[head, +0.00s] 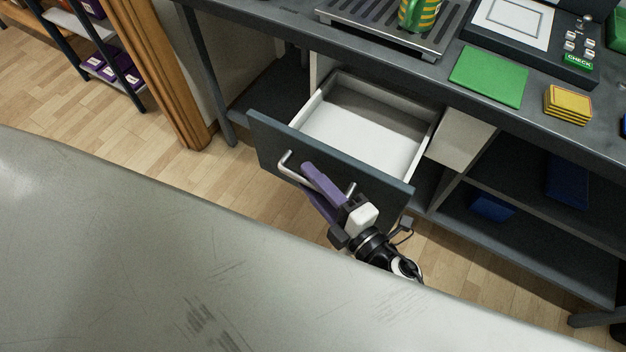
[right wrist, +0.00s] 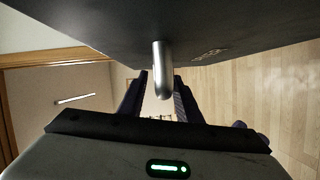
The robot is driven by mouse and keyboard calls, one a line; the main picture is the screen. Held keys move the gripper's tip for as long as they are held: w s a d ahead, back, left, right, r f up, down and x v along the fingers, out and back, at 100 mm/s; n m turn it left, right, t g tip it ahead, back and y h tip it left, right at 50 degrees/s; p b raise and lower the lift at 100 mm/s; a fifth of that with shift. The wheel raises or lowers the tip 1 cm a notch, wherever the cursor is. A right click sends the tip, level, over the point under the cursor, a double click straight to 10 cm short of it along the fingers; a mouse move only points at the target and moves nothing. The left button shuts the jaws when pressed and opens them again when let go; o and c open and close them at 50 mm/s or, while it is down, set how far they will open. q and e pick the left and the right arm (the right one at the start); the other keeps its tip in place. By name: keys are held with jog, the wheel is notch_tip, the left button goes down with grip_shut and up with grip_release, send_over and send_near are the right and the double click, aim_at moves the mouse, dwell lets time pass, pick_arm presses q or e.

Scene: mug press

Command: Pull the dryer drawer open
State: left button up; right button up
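The dryer drawer (head: 262,143) is pulled well out below the counter; its white inside is visible and empty. Its dark front carries a silver bar handle (head: 287,166), which also shows in the right wrist view (right wrist: 162,72). My right gripper (head: 306,178) is at the handle, its purple fingers on either side of the bar. In the right wrist view, the fingers (right wrist: 161,90) stand apart with the handle between them. A gap shows on the handle's left side; the right finger looks close to it, and contact is unclear. My left gripper is not in view.
The counter above holds a drip grate (head: 345,22) with a green-and-yellow mug (head: 418,14), a green mat (head: 488,76) and stacked yellow coasters (head: 567,104). Open shelves with blue items (head: 492,207) lie right of the drawer. A large pale surface (head: 150,250) fills the foreground.

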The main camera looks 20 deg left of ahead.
jog(key=f+v, duration=0.1)
jog(key=v, duration=0.9)
jog(key=shift+r, duration=0.5)
jog(key=shift+s+d, duration=0.1)
jog(key=shift+d, duration=0.05)
